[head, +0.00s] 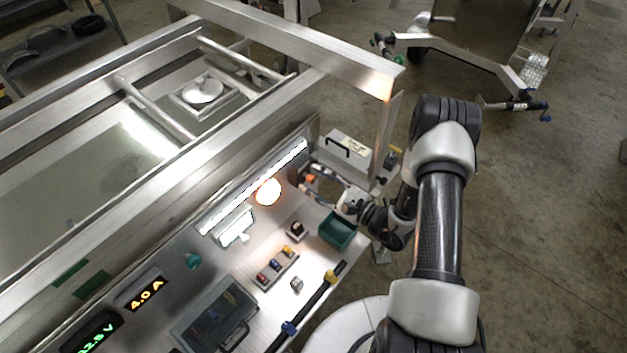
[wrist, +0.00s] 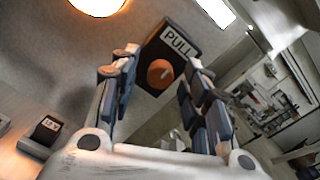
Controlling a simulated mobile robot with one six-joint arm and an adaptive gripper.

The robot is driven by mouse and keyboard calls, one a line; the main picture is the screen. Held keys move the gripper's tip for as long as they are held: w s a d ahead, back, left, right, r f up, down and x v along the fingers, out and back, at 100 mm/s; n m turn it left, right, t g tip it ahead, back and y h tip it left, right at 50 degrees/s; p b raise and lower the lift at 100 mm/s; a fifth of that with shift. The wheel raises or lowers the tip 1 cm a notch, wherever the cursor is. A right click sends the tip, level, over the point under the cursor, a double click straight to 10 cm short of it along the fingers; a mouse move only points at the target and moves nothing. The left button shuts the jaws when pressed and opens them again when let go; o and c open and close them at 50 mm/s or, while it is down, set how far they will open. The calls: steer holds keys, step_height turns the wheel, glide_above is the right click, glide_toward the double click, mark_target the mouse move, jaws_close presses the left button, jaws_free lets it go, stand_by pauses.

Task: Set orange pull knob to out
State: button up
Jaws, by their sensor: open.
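The orange pull knob (wrist: 160,74) sits on a dark plate marked PULL (wrist: 179,42) in the wrist view. My gripper (wrist: 158,78) is open, with one finger on each side of the knob in the picture. The fingers look apart from the knob, but I cannot tell how far the knob is in depth. In the head view my gripper (head: 350,200) reaches in at the right end of the bench, near a small orange spot (head: 310,180) that may be the knob. How far the knob stands out is unclear.
A glowing round lamp (head: 268,191) and a bright light bar (head: 255,185) are on the panel. A green bin (head: 338,230) stands below my gripper. A block with coloured switches (head: 276,268) and a grey case (head: 213,313) lie on the bench. A metal post (head: 388,135) rises beside my arm.

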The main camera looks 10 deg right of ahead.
steer(key=shift+w+a, duration=0.35)
steer(key=shift+w, duration=0.1)
steer(key=shift+c, duration=0.6)
jaws_close()
